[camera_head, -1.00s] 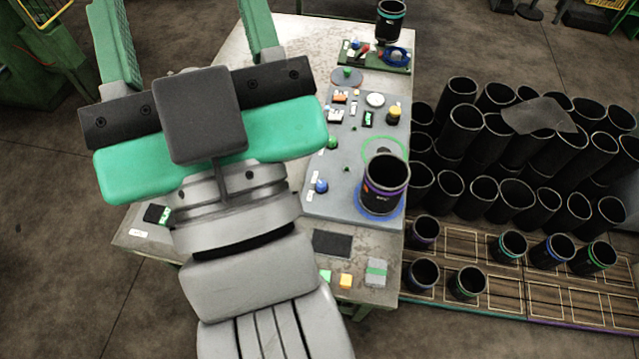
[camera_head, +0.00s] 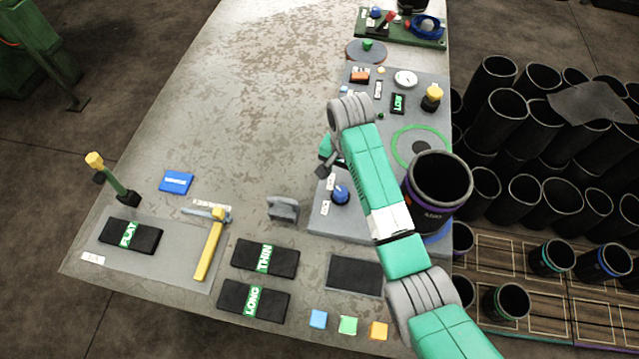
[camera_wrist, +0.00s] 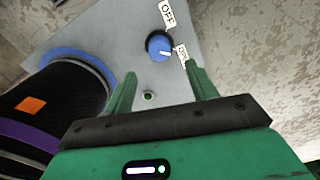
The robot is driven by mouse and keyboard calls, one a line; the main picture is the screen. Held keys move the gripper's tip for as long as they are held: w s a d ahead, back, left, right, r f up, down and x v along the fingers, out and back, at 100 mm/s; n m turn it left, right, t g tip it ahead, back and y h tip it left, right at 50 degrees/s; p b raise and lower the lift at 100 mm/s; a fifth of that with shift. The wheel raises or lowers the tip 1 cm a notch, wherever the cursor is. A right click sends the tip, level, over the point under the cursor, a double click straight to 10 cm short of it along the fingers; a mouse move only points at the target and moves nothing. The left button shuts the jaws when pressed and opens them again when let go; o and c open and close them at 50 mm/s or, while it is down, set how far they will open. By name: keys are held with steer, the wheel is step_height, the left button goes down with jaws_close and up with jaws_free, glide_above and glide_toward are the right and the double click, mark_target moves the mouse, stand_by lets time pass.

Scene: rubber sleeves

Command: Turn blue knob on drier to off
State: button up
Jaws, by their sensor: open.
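The blue knob (camera_head: 340,193) sits on the grey drier panel (camera_head: 325,218), with two small white labels to its left. In the wrist view the blue knob (camera_wrist: 158,46) has a white OFF label (camera_wrist: 167,14) above it and a second label (camera_wrist: 182,54) at its lower right, partly behind a finger. My gripper (camera_wrist: 160,72) is open and empty, its fingertips pointing towards the knob and appearing apart from it. In the head view my gripper (camera_head: 325,157) is just above the knob in the picture, partly hidden by my arm.
A black sleeve (camera_head: 437,190) stands on a blue ring right of the knob, close to my arm. It also shows at left in the wrist view (camera_wrist: 45,110). A grey bracket (camera_head: 283,208) and black boxes (camera_head: 265,258) lie left. Many sleeves stand beyond the table's right edge.

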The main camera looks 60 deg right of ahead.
mark_target(341, 191)
step_height(341, 191, down, 8)
steer(key=shift+s+a+r+b, duration=0.15)
steer(key=shift+r+b, duration=0.05)
steer(key=shift+b, duration=0.65)
steer(key=c, duration=1)
